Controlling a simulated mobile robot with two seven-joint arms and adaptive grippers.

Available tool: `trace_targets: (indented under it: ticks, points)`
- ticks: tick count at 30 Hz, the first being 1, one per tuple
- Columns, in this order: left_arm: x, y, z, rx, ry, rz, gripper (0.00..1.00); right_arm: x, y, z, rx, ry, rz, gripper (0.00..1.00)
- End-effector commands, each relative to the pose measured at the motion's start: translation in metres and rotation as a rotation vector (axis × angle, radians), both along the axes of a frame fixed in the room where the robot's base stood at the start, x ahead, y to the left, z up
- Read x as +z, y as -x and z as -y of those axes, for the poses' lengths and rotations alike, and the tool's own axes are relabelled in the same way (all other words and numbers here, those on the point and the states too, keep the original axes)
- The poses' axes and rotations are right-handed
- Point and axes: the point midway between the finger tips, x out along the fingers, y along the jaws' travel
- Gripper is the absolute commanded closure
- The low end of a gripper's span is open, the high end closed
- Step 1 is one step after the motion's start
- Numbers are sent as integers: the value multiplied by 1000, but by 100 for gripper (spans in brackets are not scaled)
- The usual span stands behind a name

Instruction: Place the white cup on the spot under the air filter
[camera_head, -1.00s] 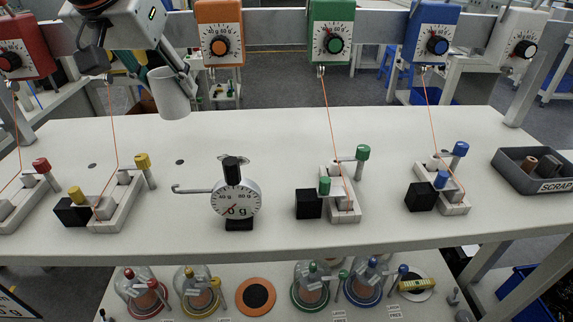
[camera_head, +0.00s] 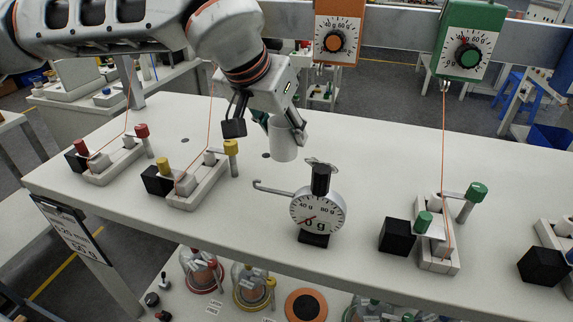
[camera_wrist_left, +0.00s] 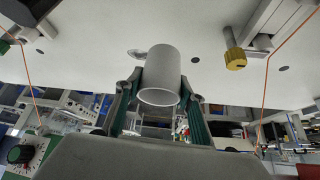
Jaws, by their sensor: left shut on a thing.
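My left gripper (camera_head: 278,122) comes in from the upper left and is shut on the white cup (camera_head: 284,142). It holds the cup behind and slightly left of the round dial gauge, over the white table; any gap below the cup is hard to judge. In the left wrist view the cup (camera_wrist_left: 160,72) sits between the two green-padded fingers of the gripper (camera_wrist_left: 158,96). I cannot make out which thing is the air filter or the spot under it. My right gripper is not in view.
The dial gauge (camera_head: 318,208) with a side hook stands on the table (camera_head: 340,160). Clamp fixtures with yellow (camera_head: 205,180), red (camera_head: 112,158) and green (camera_head: 436,235) knobs stand around it. Strings rise to hanging dial boxes (camera_head: 470,40). Glass domes and an orange disc (camera_head: 291,306) lie on the lower shelf.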

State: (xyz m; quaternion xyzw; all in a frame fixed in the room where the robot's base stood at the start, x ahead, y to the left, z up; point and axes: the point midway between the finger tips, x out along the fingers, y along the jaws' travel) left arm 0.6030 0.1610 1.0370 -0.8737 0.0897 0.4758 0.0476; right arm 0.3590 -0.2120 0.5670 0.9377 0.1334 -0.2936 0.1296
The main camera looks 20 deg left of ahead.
Motion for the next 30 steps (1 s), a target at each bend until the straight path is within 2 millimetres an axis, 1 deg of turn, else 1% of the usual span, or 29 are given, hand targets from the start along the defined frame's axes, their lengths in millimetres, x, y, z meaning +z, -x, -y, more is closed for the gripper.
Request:
trace_targets:
  ticks: [1, 3, 6, 10, 15, 18, 20, 24, 30]
  points:
    - [-12, 0, 0, -1, 0, -6, 80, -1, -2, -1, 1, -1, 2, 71]
    - [-18, 0, 0, 0, -1, -3, 80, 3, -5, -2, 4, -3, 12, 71]
    - [-21, 0, 0, 1, 1, 0, 80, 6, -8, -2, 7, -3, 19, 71]
    - [-29, 0, 0, 0, 0, -1, 80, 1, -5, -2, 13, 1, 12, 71]
    - [-60, 0, 0, -1, 0, -7, 80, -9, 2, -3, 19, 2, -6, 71]
    - [-75, 0, 0, -1, 0, -5, 80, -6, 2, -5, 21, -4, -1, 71]
    - [-79, 0, 0, 0, 1, -3, 80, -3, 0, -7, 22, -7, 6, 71]
    - [-77, 0, 0, 0, 0, 2, 80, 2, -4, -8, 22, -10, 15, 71]
    - [-78, 0, 0, 0, 0, 1, 80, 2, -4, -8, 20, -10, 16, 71]
